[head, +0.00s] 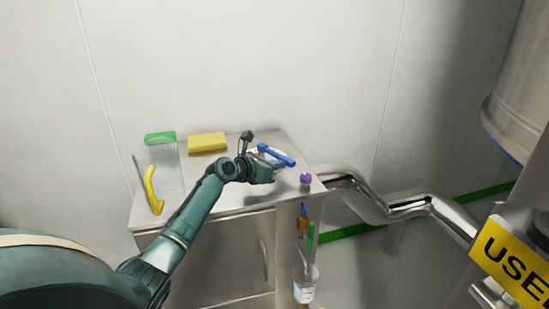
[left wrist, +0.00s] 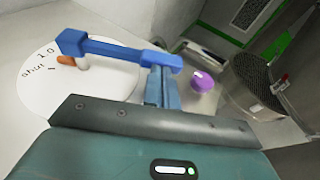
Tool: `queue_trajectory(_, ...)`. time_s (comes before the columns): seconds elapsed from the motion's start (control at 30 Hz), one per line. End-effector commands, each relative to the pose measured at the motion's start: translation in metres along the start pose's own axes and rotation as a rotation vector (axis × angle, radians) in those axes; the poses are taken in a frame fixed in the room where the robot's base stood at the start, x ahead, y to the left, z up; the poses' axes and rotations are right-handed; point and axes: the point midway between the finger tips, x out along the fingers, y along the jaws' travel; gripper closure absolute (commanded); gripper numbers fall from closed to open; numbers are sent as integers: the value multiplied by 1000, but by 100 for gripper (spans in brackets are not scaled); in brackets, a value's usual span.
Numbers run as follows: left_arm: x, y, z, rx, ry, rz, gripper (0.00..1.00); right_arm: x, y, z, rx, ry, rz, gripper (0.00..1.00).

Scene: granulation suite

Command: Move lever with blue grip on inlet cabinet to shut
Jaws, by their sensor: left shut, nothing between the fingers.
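The inlet cabinet (head: 232,198) is a grey cabinet with a pale top by the wall. The lever with the blue grip (head: 277,156) lies over its top, toward the right. In the left wrist view the blue lever (left wrist: 115,49) spans a white round dial (left wrist: 100,85) with "shut" lettering on its left. A small orange piece (left wrist: 66,60) shows beside the lever's left end. My left gripper (head: 268,172) is shut and empty beside the lever. Its fingertips (left wrist: 161,75) are at the lever's right part; I cannot tell whether they touch. My right gripper is out of view.
A purple knob (head: 306,179) stands just right of the lever. A yellow block (head: 207,142), a green piece (head: 160,138) and a yellow handle (head: 153,190) are on the left part of the top. A shiny pipe (head: 365,197) runs off right.

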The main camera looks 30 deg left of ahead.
Motion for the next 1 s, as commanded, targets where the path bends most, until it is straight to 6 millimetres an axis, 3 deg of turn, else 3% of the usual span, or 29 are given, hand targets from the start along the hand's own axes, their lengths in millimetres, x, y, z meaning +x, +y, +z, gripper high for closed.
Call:
queue_trajectory(0.03, -1, -2, 11, -9, 0, 15, 100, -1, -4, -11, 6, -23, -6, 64)
queue_trajectory(0.27, 8, -5, 14, -34, -1, 98, 100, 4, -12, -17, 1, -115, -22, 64)
queue_trajectory(0.5, 23, -10, 15, -62, 1, 191, 100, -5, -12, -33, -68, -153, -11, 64)
queue_trajectory(0.7, 39, -12, 12, -62, 2, 204, 100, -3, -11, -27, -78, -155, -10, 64)
queue_trajectory(1.0, 40, -12, 12, -59, 4, 202, 100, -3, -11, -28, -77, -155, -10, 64)
